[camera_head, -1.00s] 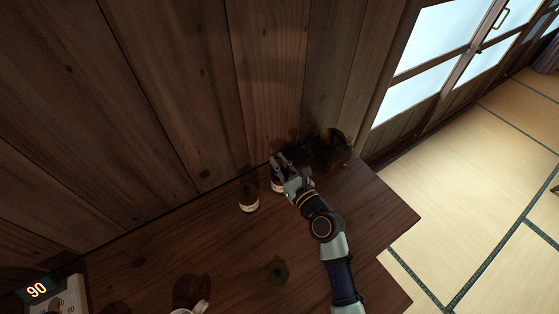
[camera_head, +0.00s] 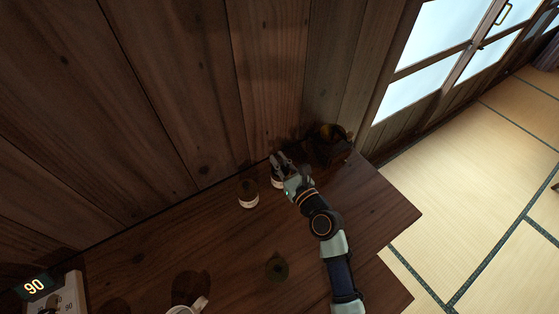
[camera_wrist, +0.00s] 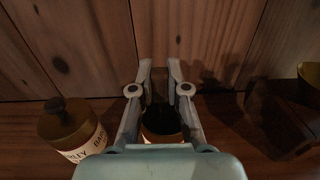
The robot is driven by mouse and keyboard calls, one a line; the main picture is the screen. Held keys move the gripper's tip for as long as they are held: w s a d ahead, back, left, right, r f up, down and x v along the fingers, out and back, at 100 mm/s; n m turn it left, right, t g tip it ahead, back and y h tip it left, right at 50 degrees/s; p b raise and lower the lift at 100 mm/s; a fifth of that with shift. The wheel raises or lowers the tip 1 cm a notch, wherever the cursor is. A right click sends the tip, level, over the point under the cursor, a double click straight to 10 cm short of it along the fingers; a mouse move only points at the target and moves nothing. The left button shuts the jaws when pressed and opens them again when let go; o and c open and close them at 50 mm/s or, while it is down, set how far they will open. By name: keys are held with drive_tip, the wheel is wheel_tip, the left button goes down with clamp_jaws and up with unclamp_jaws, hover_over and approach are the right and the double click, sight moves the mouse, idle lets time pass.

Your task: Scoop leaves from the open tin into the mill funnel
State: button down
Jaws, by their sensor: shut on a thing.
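My gripper (camera_wrist: 159,75) is over a tin (camera_wrist: 162,138) near the back wall, with a finger on each side. It is shut on a dark thing (camera_wrist: 159,112) between the fingers; I cannot tell whether this is a scoop or part of the tin. The tin's white side shows in the head view (camera_head: 276,184), partly behind my gripper (camera_head: 281,164). No leaves can be made out. The mill (camera_head: 331,149) stands in shadow to the right, with a brassy rounded top that I take for its funnel (camera_wrist: 312,76).
A second tin (camera_wrist: 72,133), labelled and lidded with a knob, stands close on the left. A white mug (camera_head: 188,307), a small dark round item (camera_head: 277,268) and a device showing 90 (camera_head: 66,296) are nearer the front. The dark table's right part is clear.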

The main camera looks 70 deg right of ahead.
drive_tip(key=shift+r, duration=0.1)
wheel_tip(320, 180, up, 9)
drive_tip(key=p, duration=1)
drive_tip(key=shift+r+p, duration=0.15)
drive_tip(key=shift+p, duration=0.25)
drive_tip(key=shift+w, duration=0.1)
